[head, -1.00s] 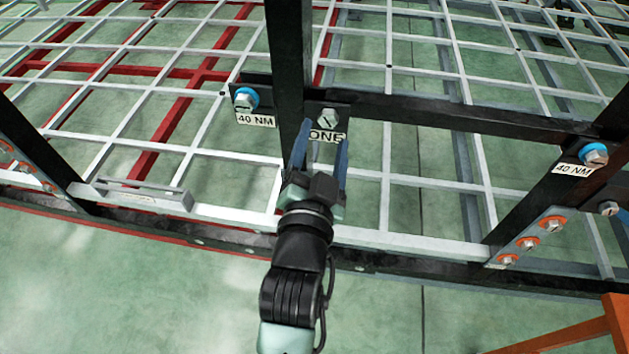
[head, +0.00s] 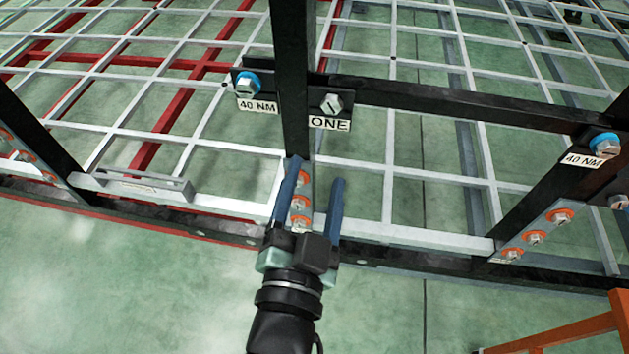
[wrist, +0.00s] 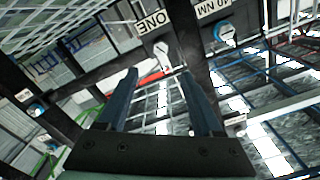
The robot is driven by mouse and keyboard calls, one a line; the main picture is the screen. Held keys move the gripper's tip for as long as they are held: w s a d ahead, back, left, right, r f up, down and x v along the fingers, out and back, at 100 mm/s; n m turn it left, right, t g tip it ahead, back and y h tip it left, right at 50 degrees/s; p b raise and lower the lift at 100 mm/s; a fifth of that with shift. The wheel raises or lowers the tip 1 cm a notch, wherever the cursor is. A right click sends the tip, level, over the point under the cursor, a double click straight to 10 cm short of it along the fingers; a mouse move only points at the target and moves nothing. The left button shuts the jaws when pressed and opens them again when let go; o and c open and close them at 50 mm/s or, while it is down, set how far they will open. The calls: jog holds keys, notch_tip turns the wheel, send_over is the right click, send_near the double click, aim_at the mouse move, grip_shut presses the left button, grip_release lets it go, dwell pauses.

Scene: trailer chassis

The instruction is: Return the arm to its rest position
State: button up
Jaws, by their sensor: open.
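My gripper (head: 311,172) is open and empty in the head view, its two blue fingers apart and pointing up the picture. It is in front of the lower part of the black upright post (head: 292,85), below the "ONE" label (head: 329,124). In the wrist view my gripper (wrist: 157,75) shows two dark blue fingers with nothing between them. The "ONE" label (wrist: 153,22) appears upside down beyond the fingertips. My arm comes up from the bottom of the head view.
A bolt with a blue ring (head: 246,84) sits above a "40 NM" label left of the post. Another blue-ringed bolt (head: 605,144) is at the right. Orange-ringed bolts (head: 535,237) line the right strut. An orange frame (head: 560,335) stands at lower right. Green floor (head: 120,290) is open at lower left.

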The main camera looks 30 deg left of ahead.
jog(key=w+d+r+n+t+h+p, duration=0.1)
jog(key=w+d+r+t, duration=0.15)
jog(key=r, duration=0.85)
jog(key=w+d+r+n+t+h+p, duration=0.1)
jog(key=d+r+t, duration=0.15)
jog(key=r, duration=0.75)
jog(key=w+d+r+t+p, duration=0.2)
jog(key=d+r, duration=0.2)
jog(key=r, duration=0.7)
jog(key=s+d+r+t+h, duration=0.1)
jog(key=s+d+r, duration=0.1)
jog(key=r, duration=0.4)
jog(key=s+d+r+t+h, duration=0.2)
jog(key=r, duration=0.5)
jog(key=shift+s+n+p, duration=0.35)
jog(key=shift+n, duration=0.05)
